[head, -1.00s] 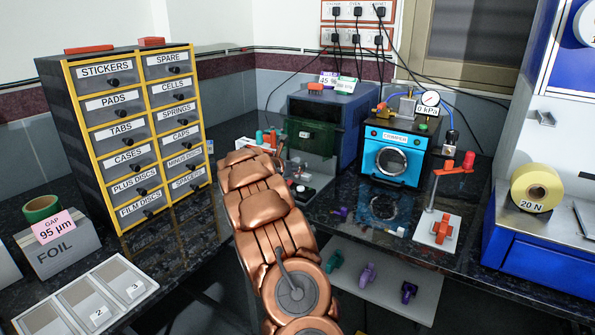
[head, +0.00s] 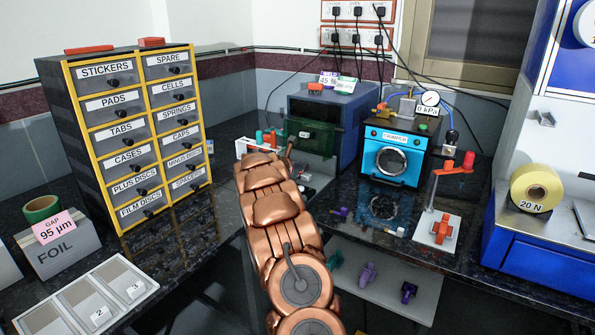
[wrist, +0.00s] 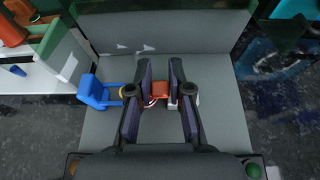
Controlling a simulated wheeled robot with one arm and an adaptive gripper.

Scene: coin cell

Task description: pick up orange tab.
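In the wrist view a small orange-red tab (wrist: 160,90) lies between the two dark fingers of my gripper (wrist: 160,83), over a grey surface. The fingers stand close on both sides of the tab. I cannot tell whether they press on it or leave a thin gap. In the head view my copper arm reaches toward the open-fronted green unit, and its bulk hides most of the gripper and the tab.
A blue clip-like part (wrist: 98,92) sits just left of the fingers in the wrist view. In the head view the drawer cabinet (head: 130,130) stands left. The blue crimper (head: 393,160) and an orange lever stand (head: 441,230) are on the right.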

